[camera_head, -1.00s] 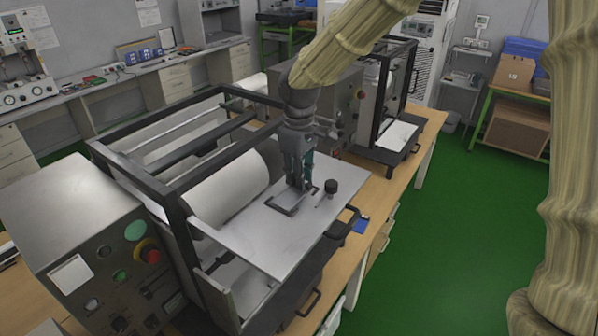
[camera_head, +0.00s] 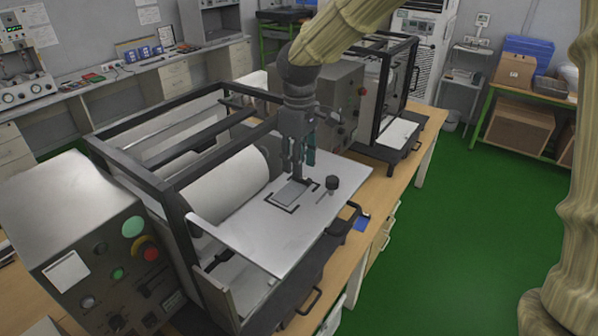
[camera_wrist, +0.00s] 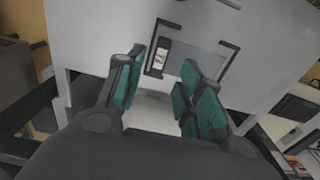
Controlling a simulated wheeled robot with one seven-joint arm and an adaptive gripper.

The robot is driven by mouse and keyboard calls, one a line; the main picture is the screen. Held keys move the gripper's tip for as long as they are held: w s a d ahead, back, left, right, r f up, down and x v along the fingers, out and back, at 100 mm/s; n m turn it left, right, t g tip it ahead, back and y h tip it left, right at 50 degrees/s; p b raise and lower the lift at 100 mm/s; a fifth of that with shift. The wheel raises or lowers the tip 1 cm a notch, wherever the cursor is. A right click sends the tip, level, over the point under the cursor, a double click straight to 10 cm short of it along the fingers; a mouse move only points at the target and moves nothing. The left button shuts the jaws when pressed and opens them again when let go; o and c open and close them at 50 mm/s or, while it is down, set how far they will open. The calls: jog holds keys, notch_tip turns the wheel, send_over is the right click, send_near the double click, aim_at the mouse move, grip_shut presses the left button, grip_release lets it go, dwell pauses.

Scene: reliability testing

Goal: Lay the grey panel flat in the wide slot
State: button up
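The grey panel (camera_head: 291,193) appears to lie flat within the dark corner brackets of the slot (camera_head: 270,205) on the white plate. In the wrist view the grey panel (camera_wrist: 204,56) shows inside the dark brackets, partly hidden by a finger. My gripper (camera_head: 299,168) is above the panel, pointing down. In the wrist view my gripper (camera_wrist: 162,62) has its teal-padded fingers spread apart, with no panel between them. I cannot tell whether every panel edge is fully seated.
The white roll (camera_head: 228,187) and the machine's black frame (camera_head: 172,205) are close on the left. The white plate (camera_head: 262,238) is clear towards the front. A control box (camera_head: 85,235) stands at the left.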

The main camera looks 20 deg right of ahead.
notch_tip(320, 180, up, 9)
jog(key=b, duration=0.2)
jog(key=shift+f, duration=0.2)
